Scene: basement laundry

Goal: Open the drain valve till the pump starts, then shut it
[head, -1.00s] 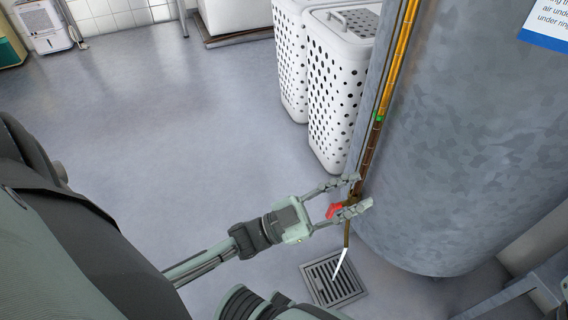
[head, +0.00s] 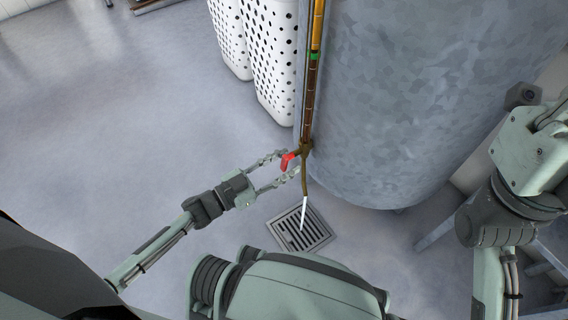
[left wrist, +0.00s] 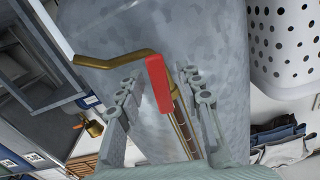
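The drain valve's red lever (head: 287,161) is at the foot of the big grey metal tank (head: 400,100). Its brass spout (head: 305,180) points down, and a thin white streak like running water (head: 303,213) falls from it to the floor drain grate (head: 313,237). My left gripper (head: 291,163) is open with its fingers on either side of the lever. In the left wrist view the red lever (left wrist: 159,84) stands between the fingers, with gaps on both sides. My right arm shows at the right, but its gripper is not visible.
A pipe, yellow above and brown below a green mark (head: 314,57), runs up the tank. White perforated baskets (head: 272,60) stand left of the tank. The grey floor at left is clear. Folded cloths (left wrist: 285,140) show in the left wrist view.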

